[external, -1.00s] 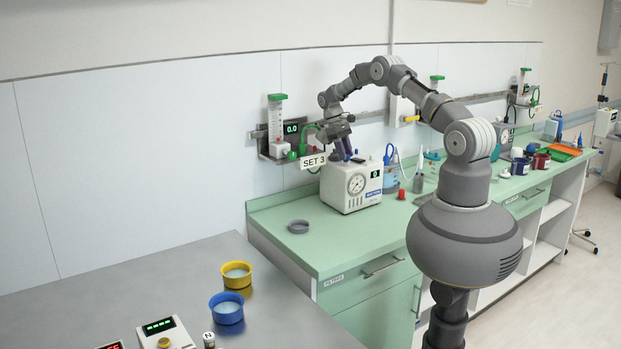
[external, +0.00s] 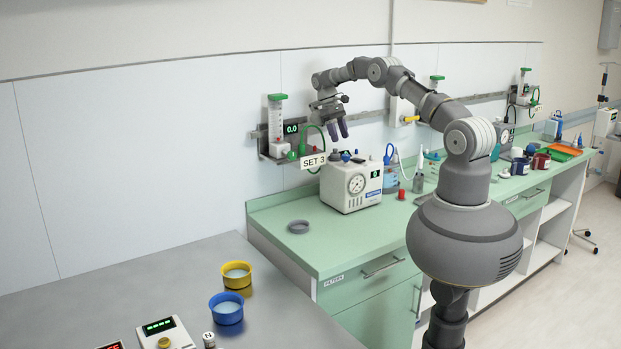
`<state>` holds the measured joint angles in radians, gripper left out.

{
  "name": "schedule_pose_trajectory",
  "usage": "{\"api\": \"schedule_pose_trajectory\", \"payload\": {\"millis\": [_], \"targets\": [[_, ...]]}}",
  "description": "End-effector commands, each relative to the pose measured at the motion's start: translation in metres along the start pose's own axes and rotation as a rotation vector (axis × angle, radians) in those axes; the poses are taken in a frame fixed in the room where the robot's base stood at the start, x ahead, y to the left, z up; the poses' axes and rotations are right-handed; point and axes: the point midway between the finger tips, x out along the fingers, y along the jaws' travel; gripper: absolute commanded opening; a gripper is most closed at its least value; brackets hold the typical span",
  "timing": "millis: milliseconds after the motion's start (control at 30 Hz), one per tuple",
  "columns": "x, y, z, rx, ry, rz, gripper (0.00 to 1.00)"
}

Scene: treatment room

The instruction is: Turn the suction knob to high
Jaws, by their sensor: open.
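The suction unit (external: 351,186) is a white box on the green counter, with a round gauge on its front and a small green digital display (external: 375,174). A dark knob (external: 336,155) and a small blue part (external: 346,157) show on its top; which one is the suction knob, and its setting, I cannot tell. My gripper (external: 337,131) is open and empty, pointing down above the unit's top, apart from it.
A flowmeter with a green cap (external: 277,124) and a "SET 3" sign (external: 313,161) are beside my gripper on the left. A grey ring (external: 298,227) lies on the counter. A blue bottle (external: 390,178) and a red cap (external: 401,194) stand right of the unit.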

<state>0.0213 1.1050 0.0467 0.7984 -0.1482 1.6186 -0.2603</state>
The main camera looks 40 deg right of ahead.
Motion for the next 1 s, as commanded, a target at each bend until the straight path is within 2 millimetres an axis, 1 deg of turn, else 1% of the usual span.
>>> {"api": "schedule_pose_trajectory", "payload": {"millis": [67,267,333,433,467,533,600,700,800,900,1000], "targets": [[-0.003,0.000,0.000,0.000,0.001,0.000,0.59],[-0.004,0.000,0.000,0.000,0.000,0.000,0.59],[-0.004,0.000,0.000,0.006,0.002,0.000,0.60],[-0.005,0.003,0.002,0.083,0.026,-0.003,0.60],[-0.005,0.004,0.004,0.134,0.043,-0.005,0.60],[-0.006,0.007,0.008,0.302,0.095,-0.018,0.60],[-0.006,0.009,0.014,0.511,0.163,-0.048,0.60],[-0.004,0.007,0.023,0.796,0.248,-0.110,0.60],[-0.001,0.004,0.032,1.013,0.307,-0.175,0.60],[0.002,0.001,0.036,1.138,0.336,-0.220,0.60],[0.012,0.000,0.034,1.180,0.344,-0.235,0.60]]}}
